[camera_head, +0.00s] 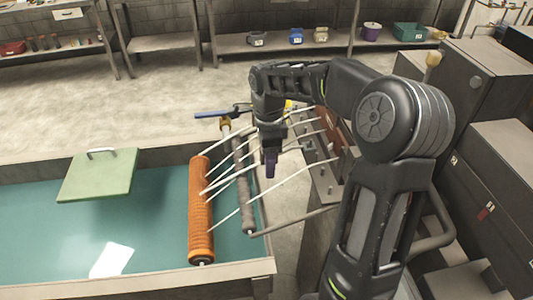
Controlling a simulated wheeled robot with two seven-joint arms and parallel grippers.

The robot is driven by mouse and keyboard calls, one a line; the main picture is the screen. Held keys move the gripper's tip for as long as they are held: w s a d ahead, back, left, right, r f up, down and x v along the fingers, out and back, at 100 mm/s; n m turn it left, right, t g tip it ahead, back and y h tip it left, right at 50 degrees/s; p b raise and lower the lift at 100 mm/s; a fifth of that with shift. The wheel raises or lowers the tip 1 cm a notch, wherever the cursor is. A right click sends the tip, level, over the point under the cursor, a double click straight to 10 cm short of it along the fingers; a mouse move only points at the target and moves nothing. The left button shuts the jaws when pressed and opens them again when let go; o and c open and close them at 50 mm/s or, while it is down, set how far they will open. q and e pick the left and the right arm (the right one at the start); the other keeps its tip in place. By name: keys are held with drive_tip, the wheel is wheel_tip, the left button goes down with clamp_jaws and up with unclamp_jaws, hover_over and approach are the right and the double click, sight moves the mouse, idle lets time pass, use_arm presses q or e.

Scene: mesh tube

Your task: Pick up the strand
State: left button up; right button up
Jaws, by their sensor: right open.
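Several pale strands (276,188) run slantwise between an orange mesh tube (200,220) and a metal machine (325,178) to its right. My right gripper (270,160) hangs down over the strands, right of the tube's upper end. It is open, and I see nothing held in it. Its dark fingers cover part of the strands behind, and I cannot tell whether they touch any. My left gripper is not in view.
A grey roller (243,190) stands between tube and machine. A teal-floored basin (60,230) holds a green board (97,175) with a handle and a white sheet (111,260). Dark cabinets (495,170) stand at the right. Shelves (280,45) line the back wall, with open floor before them.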

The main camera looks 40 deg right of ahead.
drive_tip(key=shift+f, duration=0.3)
idle(0.4)
clamp_jaws()
idle(0.4)
